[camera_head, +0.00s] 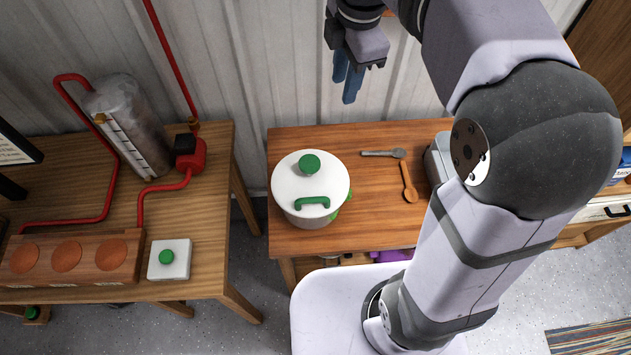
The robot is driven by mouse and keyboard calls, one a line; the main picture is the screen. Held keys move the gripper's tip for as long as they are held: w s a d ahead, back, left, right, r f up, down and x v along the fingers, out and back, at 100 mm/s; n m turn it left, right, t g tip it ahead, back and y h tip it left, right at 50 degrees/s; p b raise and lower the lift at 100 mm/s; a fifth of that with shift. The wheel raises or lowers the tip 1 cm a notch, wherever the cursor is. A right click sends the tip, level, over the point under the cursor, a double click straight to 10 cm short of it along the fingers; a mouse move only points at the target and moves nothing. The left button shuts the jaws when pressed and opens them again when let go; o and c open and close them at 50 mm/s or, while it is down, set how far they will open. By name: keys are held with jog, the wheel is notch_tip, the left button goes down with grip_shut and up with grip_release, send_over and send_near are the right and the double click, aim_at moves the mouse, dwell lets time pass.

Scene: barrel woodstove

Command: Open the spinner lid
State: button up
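The spinner is a round pot with a white lid (284,185) on top, standing on the left part of the middle wooden table. A green knob (310,164) sits on the lid, and a green handle (312,202) is at its near side. The lid looks seated on the grey body (312,219). My gripper (344,92) hangs above and behind the spinner, near the corrugated wall, apart from the lid. Its two blue fingers point down and look apart, with nothing between them.
A grey utensil (383,153) and a wooden spoon (409,183) lie right of the spinner. The left table holds a metal tank (128,125), red pipes, a wooden block (72,258) and a white box with a green button (168,259). A gap separates the tables.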

jog(key=s+a+f+m+g+b, duration=0.1)
jog(key=s+a+f+g, duration=0.3)
jog(key=f, duration=0.7)
jog(key=m+b, duration=0.1)
jog(key=m, duration=0.1)
send_near(314, 198)
jog(key=shift+s+a+f+p, duration=0.1)
jog(key=shift+s+f+p, duration=0.2)
jog(key=shift+f, duration=0.95)
jog(key=shift+s+a+f+p, duration=0.15)
jog(key=shift+f+p, duration=0.2)
jog(key=shift+f, duration=0.95)
jog(key=shift+s+f+p, duration=0.25)
jog(key=shift+f+p, duration=0.05)
jog(key=shift+f, duration=0.95)
grip_shut()
